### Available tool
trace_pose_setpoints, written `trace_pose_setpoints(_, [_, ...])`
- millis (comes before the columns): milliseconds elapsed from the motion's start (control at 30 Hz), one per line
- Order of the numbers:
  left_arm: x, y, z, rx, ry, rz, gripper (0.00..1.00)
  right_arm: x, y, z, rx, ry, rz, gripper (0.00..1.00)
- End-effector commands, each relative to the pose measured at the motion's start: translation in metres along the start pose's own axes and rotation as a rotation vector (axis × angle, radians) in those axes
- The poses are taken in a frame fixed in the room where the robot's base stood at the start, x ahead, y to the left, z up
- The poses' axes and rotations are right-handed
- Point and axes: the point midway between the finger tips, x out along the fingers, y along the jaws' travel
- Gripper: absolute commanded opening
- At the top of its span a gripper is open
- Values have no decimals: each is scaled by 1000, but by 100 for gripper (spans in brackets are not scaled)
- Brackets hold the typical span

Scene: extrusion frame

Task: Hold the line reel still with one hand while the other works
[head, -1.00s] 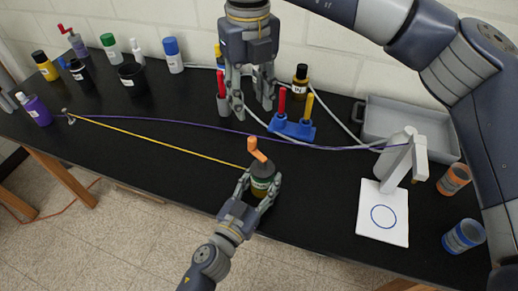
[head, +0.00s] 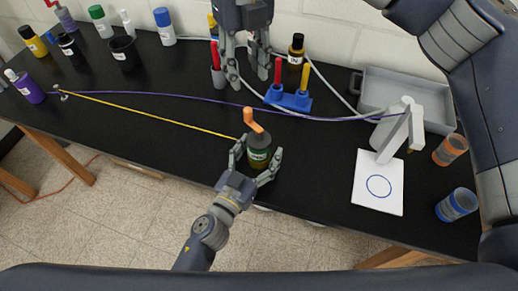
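The line reel (head: 259,152) is a dark green, bottle-like body with a black top and an orange crank (head: 252,121), standing upright near the table's front edge. A yellow line (head: 155,113) runs from it to a small post (head: 64,94) at the left. My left gripper (head: 258,154) reaches in from below, its fingers spread to either side of the reel; a gap shows at the left finger. Whether the right finger touches is unclear. My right gripper (head: 246,66) hangs beyond the reel, fingers apart with nothing visible between them.
A blue holder (head: 288,100) with red and yellow sticks stands behind the reel. A purple cord (head: 180,97) crosses the table. At right are a grey tray (head: 385,82), a white stand (head: 401,128) and two jars (head: 450,150). Several bottles stand at back left.

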Motion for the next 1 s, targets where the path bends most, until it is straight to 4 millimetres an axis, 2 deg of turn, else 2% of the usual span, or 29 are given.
trace_pose_setpoints(267, [-8, 0, 1, -2, -1, 0, 70, 0, 0, 0, 0, 0, 0, 37])
trace_pose_setpoints(800, [-96, 0, 1, -1, -3, -1, 70, 0, 0, 0, 0, 0, 0, 37])
trace_pose_setpoints(1000, [-115, 0, 1, -1, -2, -1, 70, 0, 0, 0, 0, 0, 0, 37])
